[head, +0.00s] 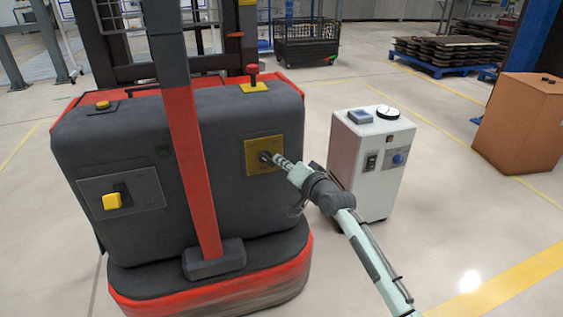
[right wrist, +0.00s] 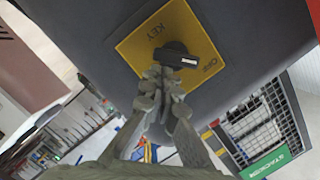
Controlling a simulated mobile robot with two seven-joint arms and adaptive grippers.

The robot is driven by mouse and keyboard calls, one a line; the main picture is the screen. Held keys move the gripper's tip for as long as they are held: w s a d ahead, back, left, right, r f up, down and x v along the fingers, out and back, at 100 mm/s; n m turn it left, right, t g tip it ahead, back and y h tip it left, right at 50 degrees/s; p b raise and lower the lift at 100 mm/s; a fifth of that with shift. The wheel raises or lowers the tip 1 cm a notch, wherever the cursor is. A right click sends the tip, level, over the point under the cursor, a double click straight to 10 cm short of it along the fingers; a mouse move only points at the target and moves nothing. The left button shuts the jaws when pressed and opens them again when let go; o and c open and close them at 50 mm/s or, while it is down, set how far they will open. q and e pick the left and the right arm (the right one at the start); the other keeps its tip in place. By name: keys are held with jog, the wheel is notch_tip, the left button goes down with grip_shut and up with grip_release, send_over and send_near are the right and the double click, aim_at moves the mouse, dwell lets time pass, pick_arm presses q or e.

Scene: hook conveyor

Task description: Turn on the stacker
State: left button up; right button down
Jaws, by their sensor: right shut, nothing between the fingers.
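The stacker (head: 222,125) is a dark grey and red machine at the left of the head view. A yellow key plate (head: 254,146) is on its body, also in the right wrist view (right wrist: 140,48). It reads KEY and OFF. A black key knob (right wrist: 176,56) is in the plate, its pale-marked end towards OFF. My right gripper (head: 274,158) is shut and empty, its fingertips (right wrist: 168,82) right at the knob. I cannot tell whether they touch it. My left gripper is not in view.
A yellow switch (head: 112,201) is on the stacker's left panel, and a red button (head: 252,71) stands on top. A white cabinet (head: 367,160) stands close to my right arm. An orange-brown box (head: 525,125) is further right. The floor between them is clear.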

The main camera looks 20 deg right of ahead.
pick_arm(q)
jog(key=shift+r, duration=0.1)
pick_arm(e)
jog(key=shift+f, duration=0.1)
dwell(0.3)
jog(key=shift+m, duration=0.4)
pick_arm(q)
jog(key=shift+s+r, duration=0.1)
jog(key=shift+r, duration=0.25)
pick_arm(e)
jog(key=shift+f, duration=0.1)
pick_arm(q)
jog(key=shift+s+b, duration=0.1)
jog(key=shift+b, duration=0.2)
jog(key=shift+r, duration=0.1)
